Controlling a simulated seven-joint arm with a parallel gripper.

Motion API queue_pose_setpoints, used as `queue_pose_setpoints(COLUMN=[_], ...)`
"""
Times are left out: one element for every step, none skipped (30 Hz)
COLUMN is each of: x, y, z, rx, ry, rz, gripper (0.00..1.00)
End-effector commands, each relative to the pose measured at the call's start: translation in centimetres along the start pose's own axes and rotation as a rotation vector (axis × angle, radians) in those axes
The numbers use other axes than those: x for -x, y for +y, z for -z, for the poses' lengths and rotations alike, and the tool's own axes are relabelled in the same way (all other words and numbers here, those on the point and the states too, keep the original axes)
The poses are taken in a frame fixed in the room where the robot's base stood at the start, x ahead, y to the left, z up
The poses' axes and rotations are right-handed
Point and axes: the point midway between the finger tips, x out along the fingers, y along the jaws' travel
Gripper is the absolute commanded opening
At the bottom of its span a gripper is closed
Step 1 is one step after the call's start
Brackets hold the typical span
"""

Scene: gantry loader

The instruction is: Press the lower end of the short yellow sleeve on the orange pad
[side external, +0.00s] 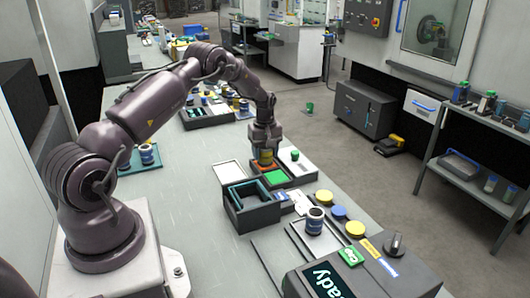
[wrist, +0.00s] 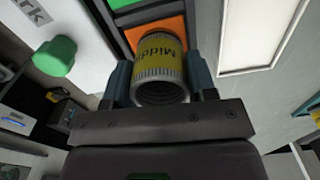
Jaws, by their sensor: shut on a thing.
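The short yellow sleeve (wrist: 160,52) has grey ribbed ends and dark lettering on its side. My gripper (wrist: 160,75) is shut on it, with one blue-grey finger on each side. In the side view the sleeve (side external: 265,155) hangs upright below my gripper (side external: 265,150). The orange pad (side external: 262,166) lies directly under the sleeve, and it also shows beyond the sleeve in the wrist view (wrist: 167,27). The sleeve's lower end is at or just over the pad; I cannot tell whether they touch.
A green pad (side external: 276,177) adjoins the orange one. A white tray with a green knob (side external: 295,154) stands to the right, and an empty pale tray (side external: 232,174) to the left. A dark open box (side external: 252,206) stands in front.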

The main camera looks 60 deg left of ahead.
Motion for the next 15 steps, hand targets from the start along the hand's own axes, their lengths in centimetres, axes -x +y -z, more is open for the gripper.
queue_pose_setpoints(x=[0.4, 0.7, 1.1, 1.3, 1.5, 1.9, 2.1, 2.4, 2.7, 2.9, 3.2, 3.5, 3.7, 4.0, 4.3], y=[0.1, 0.1, 0.1, 0.1, 0.1, 0.1, 0.1, 0.1, 0.1, 0.1, 0.1, 0.1, 0.1, 0.1, 0.1], z=[0.1, 0.1, 0.1, 0.1, 0.1, 0.1, 0.1, 0.1, 0.1, 0.1, 0.1, 0.1, 0.0, 0.0, 0.0], rx=[-0.001, -0.001, -0.001, -0.001, -0.001, -0.001, -0.001, -0.001, -0.001, -0.001, -0.001, -0.001, -0.001, -0.001, -0.001], ry=[0.003, 0.003, 0.004, 0.004, 0.004, 0.003, 0.003, 0.003, 0.003, 0.003, 0.003, 0.003, 0.003, 0.002, 0.002], rz=[-0.003, -0.003, -0.004, -0.004, -0.003, -0.003, -0.003, -0.003, -0.003, -0.003, -0.003, -0.003, -0.003, -0.003, -0.002], gripper=[0.19, 0.19, 0.19, 0.19, 0.19, 0.19, 0.19, 0.19, 0.19, 0.19, 0.19, 0.19, 0.19, 0.19, 0.19])
